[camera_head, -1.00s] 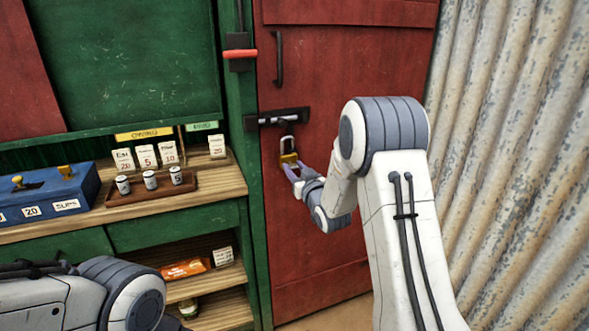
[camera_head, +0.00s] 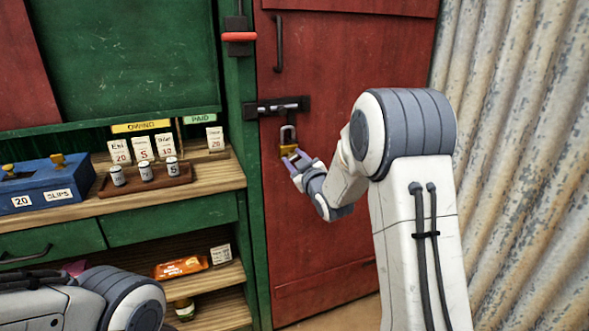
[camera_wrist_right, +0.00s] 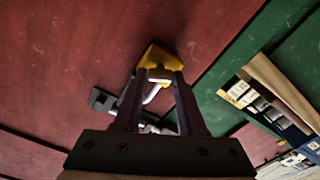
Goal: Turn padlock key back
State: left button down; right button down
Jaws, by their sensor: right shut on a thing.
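A yellow padlock (camera_head: 288,150) with a grey shackle hangs below the black bolt (camera_head: 277,107) on the red door. In the right wrist view the padlock (camera_wrist_right: 158,58) shows between and beyond my fingertips. My right gripper (camera_head: 291,160) is at the padlock's lower end, and it also shows in the right wrist view (camera_wrist_right: 160,80). It is shut on a small pale piece at the padlock's underside, which looks like the key; the fingers hide most of it. My left gripper is out of view; only part of my left arm shows at lower left.
The red door (camera_head: 340,180) has a black handle (camera_head: 278,45). A wooden counter (camera_head: 215,180) at left holds a blue box (camera_head: 45,185), several cards and a tray (camera_head: 145,186) of small tins. A corrugated metal wall (camera_head: 520,160) stands close at right.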

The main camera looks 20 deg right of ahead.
jog(key=n+b, duration=0.3)
jog(key=b, duration=0.1)
jog(key=n+b, duration=0.7)
jog(key=b, duration=0.1)
jog(key=shift+a+f, duration=0.15)
jog(key=shift+f, duration=0.2)
jog(key=shift+r+n+b, duration=0.1)
jog(key=shift+n+b, duration=0.9)
jog(key=shift+n, duration=0.3)
jog(key=shift+c, duration=2.4)
grip_release()
jog(key=shift+r, duration=0.1)
jog(key=s, duration=1)
jog(key=shift+s+d+p, duration=0.2)
jog(key=shift+s+p, duration=0.05)
jog(key=shift+p, duration=0.2)
